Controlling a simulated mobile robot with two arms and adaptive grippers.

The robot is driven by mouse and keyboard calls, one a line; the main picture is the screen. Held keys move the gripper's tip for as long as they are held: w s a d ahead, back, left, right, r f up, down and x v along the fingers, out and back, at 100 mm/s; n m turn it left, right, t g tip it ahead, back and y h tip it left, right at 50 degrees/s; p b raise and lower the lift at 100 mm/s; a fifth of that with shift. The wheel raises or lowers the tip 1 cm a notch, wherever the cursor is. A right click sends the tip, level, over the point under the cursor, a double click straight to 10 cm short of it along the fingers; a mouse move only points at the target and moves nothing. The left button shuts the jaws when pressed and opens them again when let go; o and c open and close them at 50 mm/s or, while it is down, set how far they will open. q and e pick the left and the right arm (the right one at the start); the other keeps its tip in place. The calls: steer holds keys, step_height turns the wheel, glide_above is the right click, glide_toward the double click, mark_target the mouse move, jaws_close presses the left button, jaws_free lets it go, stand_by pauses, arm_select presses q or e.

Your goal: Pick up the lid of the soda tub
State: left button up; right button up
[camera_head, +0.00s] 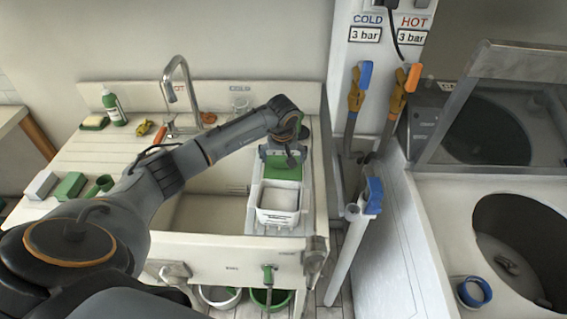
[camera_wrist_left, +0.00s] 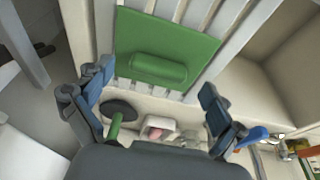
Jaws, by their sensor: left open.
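A flat green lid (camera_wrist_left: 168,40) with a rounded green bar handle (camera_wrist_left: 158,68) fills the upper middle of the left wrist view. It lies on a slatted white rack. In the head view, the green lid (camera_head: 283,173) shows just below my left gripper (camera_head: 283,152), behind a white tub (camera_head: 278,203) with printing on its front. My left gripper is open and empty; its two fingers (camera_wrist_left: 155,84) stand apart on either side of the handle in the wrist view, not touching it. I cannot tell the exact height gap. My right gripper is out of view.
The sink basin (camera_head: 205,214) lies left of the rack, with a tap (camera_head: 178,72) behind it. A green bottle (camera_head: 113,105) and several blocks stand on the drainboard. Blue-handled (camera_head: 361,78) and orange-handled (camera_head: 411,80) valves stand to the right.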

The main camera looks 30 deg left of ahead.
arm_select(q)
steer(key=shift+x, duration=0.85)
steer(key=c, duration=1.1)
steer(key=shift+c, duration=0.2)
steer(key=shift+r, duration=0.15)
